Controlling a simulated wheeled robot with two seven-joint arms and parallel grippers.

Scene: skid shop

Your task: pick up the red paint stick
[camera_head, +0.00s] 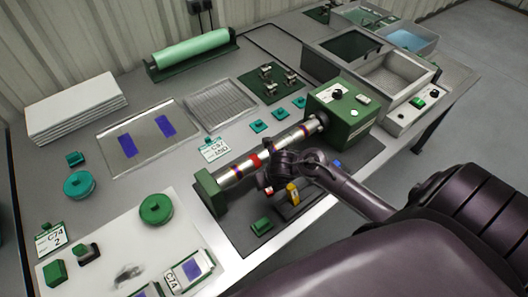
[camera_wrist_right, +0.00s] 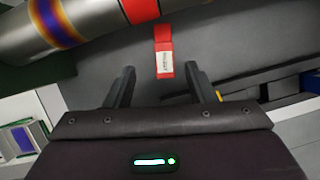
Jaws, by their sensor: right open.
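My right gripper (camera_wrist_right: 160,75) is open and empty. In the head view my right gripper (camera_head: 279,172) reaches in from the right over the pipe's front side, and a small red part of the stick (camera_head: 268,190) shows beside it. My left gripper is not in view.
The metal pipe (camera_head: 236,173), with coloured bands, spans a green end support (camera_head: 208,194) and a green machine box (camera_head: 340,112) just behind my gripper. A yellow stick (camera_head: 292,193), a blue piece (camera_head: 337,163) and a green block (camera_head: 262,226) lie close by on the mat.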

